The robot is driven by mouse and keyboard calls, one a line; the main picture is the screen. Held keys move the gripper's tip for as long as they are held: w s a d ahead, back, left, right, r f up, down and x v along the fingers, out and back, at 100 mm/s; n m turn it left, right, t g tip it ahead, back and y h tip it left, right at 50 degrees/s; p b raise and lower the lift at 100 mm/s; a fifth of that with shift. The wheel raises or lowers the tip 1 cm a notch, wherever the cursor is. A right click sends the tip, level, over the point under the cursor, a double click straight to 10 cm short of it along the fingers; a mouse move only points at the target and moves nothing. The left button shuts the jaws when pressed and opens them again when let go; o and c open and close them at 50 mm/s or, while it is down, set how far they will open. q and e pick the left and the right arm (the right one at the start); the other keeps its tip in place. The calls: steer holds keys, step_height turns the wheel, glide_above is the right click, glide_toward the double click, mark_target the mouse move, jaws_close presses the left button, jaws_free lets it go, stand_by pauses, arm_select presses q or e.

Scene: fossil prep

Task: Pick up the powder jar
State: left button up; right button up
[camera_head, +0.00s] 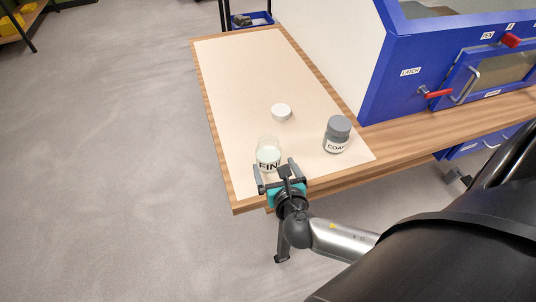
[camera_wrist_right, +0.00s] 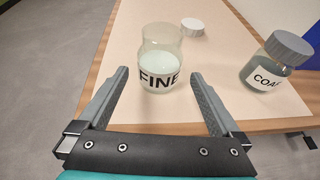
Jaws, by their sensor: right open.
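A clear, lidless jar labelled FINE (camera_head: 268,156) with pale powder in it stands upright near the front edge of the table's mat. It also shows in the right wrist view (camera_wrist_right: 160,62). A second jar with a grey lid, its label partly readable as COA (camera_head: 337,136), stands to its right; it shows at the right of the wrist view (camera_wrist_right: 270,62). A white lid (camera_head: 281,111) lies on the mat behind the FINE jar. My right gripper (camera_head: 278,175) is open at the table's front edge, its fingers pointing toward the FINE jar, which shows between and beyond the fingertips in the wrist view.
The wooden table (camera_head: 236,207) carries a pale mat (camera_head: 235,85), mostly clear to the left and back. A blue cabinet (camera_head: 385,85) with a red-handled latch stands at the right. A blue bin (camera_head: 252,19) is behind the table.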

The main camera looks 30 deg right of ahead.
mark_target(272, 161)
steer(key=x, duration=0.5)
steer(key=shift+w+f+b, duration=0.1)
steer(key=shift+w+b, duration=0.05)
steer(key=shift+b, duration=0.15)
steer(key=shift+b+x, duration=0.5)
steer(key=shift+x, duration=2.15)
jaws_close()
